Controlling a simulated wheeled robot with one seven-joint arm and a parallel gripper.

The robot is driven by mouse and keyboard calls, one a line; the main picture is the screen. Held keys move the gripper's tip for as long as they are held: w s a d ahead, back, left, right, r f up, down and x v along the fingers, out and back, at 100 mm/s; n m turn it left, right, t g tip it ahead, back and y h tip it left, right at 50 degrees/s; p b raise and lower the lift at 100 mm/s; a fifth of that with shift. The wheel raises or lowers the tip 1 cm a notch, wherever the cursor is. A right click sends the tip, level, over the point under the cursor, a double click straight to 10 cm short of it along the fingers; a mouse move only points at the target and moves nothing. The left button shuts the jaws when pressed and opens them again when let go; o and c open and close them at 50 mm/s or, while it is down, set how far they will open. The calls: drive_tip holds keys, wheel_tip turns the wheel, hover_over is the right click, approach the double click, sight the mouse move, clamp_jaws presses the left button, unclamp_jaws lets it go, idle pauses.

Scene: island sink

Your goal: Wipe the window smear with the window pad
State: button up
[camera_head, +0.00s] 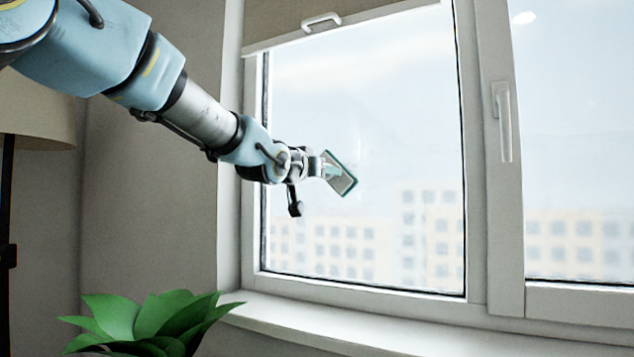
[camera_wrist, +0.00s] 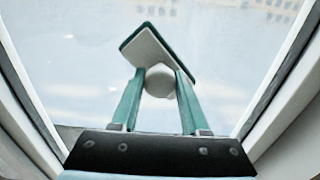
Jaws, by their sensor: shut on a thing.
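The window pad (camera_head: 343,177) is a small grey-and-teal rectangular pad, held tilted in front of the left window pane (camera_head: 400,130). In the wrist view the pad (camera_wrist: 157,47) shows its pale back and dark teal edge, with a round whitish knob (camera_wrist: 160,82) behind it. My gripper (camera_head: 325,165) has its two teal fingers closed on this knob; the gripper (camera_wrist: 158,75) also shows in the wrist view. I cannot tell whether the pad touches the glass. A faint pale streak (camera_head: 361,135) shows on the pane to the right of the pad; it may be the smear.
A partly lowered blind (camera_head: 345,22) with a white handle covers the pane's top. A window handle (camera_head: 503,122) sits on the right frame. The white sill (camera_head: 330,318) is clear. A green plant (camera_head: 150,318) stands lower left, and a lampshade (camera_head: 38,115) at far left.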

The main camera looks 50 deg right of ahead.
drive_tip(key=s+d+b, duration=0.2)
drive_tip(key=s+b, duration=0.1)
drive_tip(key=s, duration=0.5)
drive_tip(key=shift+s, duration=0.15)
idle(0.6)
drive_tip(key=b+v, duration=0.2)
drive_tip(key=v, duration=0.4)
idle(0.5)
drive_tip(key=shift+a, duration=0.15)
